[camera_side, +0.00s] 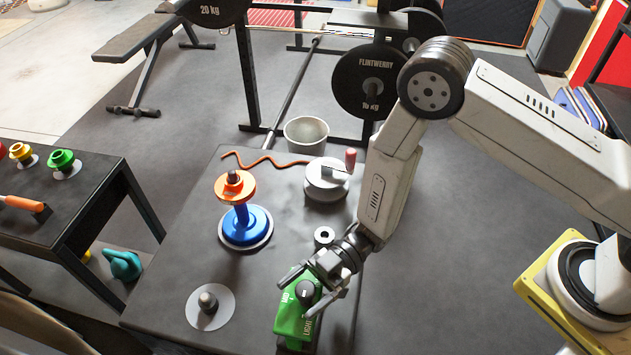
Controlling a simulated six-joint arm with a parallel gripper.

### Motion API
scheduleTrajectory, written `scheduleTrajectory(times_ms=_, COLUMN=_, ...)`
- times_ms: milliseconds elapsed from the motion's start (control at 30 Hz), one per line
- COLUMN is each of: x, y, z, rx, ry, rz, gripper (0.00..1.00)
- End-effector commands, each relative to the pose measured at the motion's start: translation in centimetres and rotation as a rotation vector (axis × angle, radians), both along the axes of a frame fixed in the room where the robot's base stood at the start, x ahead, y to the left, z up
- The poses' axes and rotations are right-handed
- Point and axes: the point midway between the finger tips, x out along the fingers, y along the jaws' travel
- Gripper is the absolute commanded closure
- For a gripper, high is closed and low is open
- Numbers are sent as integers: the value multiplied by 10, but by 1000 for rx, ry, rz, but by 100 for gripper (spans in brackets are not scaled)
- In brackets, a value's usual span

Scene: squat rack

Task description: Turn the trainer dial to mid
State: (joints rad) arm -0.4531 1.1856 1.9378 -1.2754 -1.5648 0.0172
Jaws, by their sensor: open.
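The green trainer box (292,322) sits at the front edge of the dark table. Its round black dial (305,290) is on top. I can read the label MID on the box's left side and LIGHT on its lower right; any other label is hidden by my gripper. A small pale mark shows on the dial, but I cannot tell which label it points to. My gripper (302,298) is open, reaching down from the upper right, with its fingers either side of the dial. I cannot tell whether they touch it.
A short peg on a white disc (210,320) is at left. Bare tabletop lies between.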

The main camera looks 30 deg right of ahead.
Motion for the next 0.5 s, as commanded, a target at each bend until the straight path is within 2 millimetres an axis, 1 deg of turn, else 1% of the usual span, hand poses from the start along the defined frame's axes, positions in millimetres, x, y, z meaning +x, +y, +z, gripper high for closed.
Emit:
scheduleTrajectory(times_ms=33, x=-1, y=4, z=0, rx=0, ry=0, rz=2, gripper=11)
scheduleTrajectory(times_ms=200, x=-2, y=12, z=0, rx=0, ry=0, rz=0, gripper=11)
scheduleTrajectory(times_ms=500, x=-2, y=13, z=0, rx=0, ry=0, rz=-1, gripper=11)
